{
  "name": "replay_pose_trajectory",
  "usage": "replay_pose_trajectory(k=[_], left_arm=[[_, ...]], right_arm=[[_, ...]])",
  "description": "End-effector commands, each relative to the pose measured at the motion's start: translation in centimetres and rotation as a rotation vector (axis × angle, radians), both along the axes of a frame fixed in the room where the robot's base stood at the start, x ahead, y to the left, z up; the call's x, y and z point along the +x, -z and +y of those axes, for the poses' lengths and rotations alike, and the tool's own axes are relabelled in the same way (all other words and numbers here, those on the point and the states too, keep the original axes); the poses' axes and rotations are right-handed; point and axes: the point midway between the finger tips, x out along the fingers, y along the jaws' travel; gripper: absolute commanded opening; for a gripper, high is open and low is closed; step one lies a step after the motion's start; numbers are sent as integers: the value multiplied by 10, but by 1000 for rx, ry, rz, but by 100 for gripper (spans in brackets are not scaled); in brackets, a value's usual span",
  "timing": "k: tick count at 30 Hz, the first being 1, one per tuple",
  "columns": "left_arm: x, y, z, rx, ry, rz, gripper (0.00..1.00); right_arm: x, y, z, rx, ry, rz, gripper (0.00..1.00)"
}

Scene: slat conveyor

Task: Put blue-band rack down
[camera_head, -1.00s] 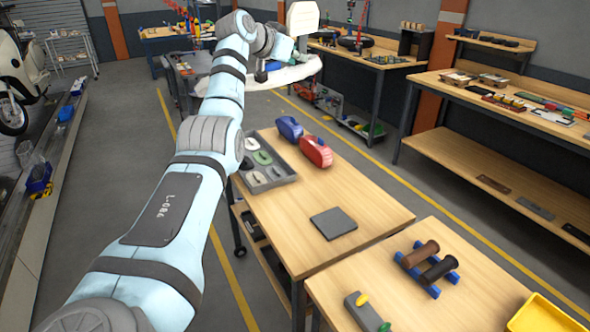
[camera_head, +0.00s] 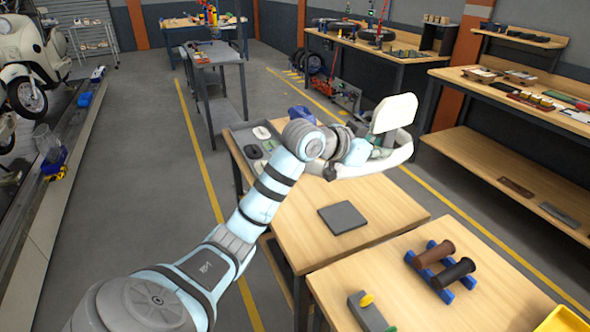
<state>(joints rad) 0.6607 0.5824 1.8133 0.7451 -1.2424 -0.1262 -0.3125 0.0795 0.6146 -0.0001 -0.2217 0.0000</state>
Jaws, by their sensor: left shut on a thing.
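My left gripper (camera_head: 374,152) is shut on a pale, curved, rack-like part (camera_head: 392,158) with an upright cream plate (camera_head: 395,114). It holds this part in the air over the right side of the far wooden table (camera_head: 292,222). The fingertips are mostly hidden, and I cannot make out a blue band on the held part. A dark grey square pad (camera_head: 342,217) lies bare on that table, nearer to me than the held part. My right gripper is not in view.
A grey tray of parts (camera_head: 240,131) and a blue object (camera_head: 299,112) are at the table's far end. The near table (camera_head: 352,279) bears a blue stand (camera_head: 441,287) with brown and black grips, a grey block (camera_head: 366,313) and a yellow bin (camera_head: 562,321).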

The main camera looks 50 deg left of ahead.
Motion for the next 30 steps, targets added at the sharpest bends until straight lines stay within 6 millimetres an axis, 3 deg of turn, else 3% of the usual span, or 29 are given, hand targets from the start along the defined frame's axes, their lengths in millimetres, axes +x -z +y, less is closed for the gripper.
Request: replay_pose_trajectory(k=[4, 11, 14, 18, 24, 30], left_arm=[[-12, 15, -20, 7, 39, -8, 0], [-17, 24, -27, 7, 52, -6, 0], [-17, 44, -27, 7, 52, -3, 0], [-17, 89, -26, 6, 50, 0, 0], [-16, 151, -26, 5, 50, -2, 0], [-16, 177, -26, 7, 51, -7, 0]], right_arm=[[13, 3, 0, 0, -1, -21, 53], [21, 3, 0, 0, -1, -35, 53], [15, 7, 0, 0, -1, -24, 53], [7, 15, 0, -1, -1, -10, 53], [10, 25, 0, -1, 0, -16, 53], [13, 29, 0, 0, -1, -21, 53]])
